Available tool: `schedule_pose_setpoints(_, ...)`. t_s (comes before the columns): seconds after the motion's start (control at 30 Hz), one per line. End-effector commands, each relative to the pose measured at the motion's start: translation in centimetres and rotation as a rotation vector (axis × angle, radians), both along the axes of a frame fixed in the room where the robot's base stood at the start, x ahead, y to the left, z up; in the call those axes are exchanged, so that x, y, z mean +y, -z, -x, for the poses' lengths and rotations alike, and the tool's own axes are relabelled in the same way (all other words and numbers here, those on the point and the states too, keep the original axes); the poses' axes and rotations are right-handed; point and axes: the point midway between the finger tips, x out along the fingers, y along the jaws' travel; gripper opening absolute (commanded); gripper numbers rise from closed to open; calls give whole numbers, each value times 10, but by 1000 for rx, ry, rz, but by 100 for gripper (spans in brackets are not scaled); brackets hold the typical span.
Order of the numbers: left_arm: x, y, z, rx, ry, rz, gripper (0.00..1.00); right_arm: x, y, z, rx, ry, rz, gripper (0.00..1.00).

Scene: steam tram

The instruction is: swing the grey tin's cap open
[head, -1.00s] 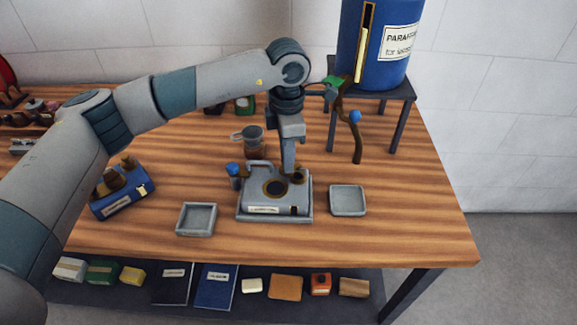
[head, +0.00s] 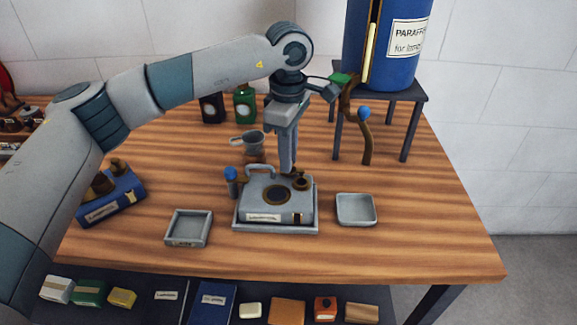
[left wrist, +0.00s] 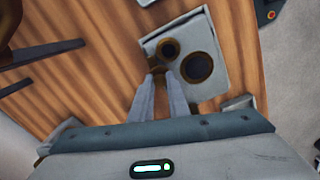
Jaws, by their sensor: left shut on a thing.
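The grey tin (head: 259,209) stands on a grey tray on the bench. Its top has a handle, a large dark round opening with a brass rim (head: 277,195), and a smaller brass-rimmed round fitting (head: 302,184). Both rounds also show in the left wrist view, on the tin's top (left wrist: 220,88). My left gripper (head: 288,171) points down at the tin's back edge, beside the smaller round. In the left wrist view its fingertips (left wrist: 160,75) close on a small brownish piece, seemingly the cap, mostly hidden between them. My right gripper is out of view.
Small grey trays stand left (head: 188,228) and right (head: 356,209) of the tin. A grey cup (head: 253,145) and a blue-knobbed part (head: 231,176) are close by. A blue paraffin drum (head: 385,60) with a hanging hose (head: 367,145) stands on a stand (head: 410,97) at back right.

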Motion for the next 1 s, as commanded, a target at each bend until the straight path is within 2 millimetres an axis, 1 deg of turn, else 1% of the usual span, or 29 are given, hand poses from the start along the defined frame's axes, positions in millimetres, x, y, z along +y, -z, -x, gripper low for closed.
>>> schedule_pose_setpoints(0.03,0,3,-2,-3,34,1,0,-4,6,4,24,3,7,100)
schedule_pose_setpoints(0.13,0,2,-4,-3,113,0,0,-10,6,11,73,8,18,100)
schedule_pose_setpoints(0.2,-1,2,-6,-3,162,0,0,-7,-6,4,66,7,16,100)
schedule_pose_setpoints(0.3,-1,1,-7,-2,224,0,0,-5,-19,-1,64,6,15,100)
schedule_pose_setpoints(0.5,-2,0,-10,-2,309,1,0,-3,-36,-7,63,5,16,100)
schedule_pose_setpoints(0.7,-2,-1,-11,-2,345,1,0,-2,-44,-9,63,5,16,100)
schedule_pose_setpoints(1.0,-2,-1,-11,-2,350,1,0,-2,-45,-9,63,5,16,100)
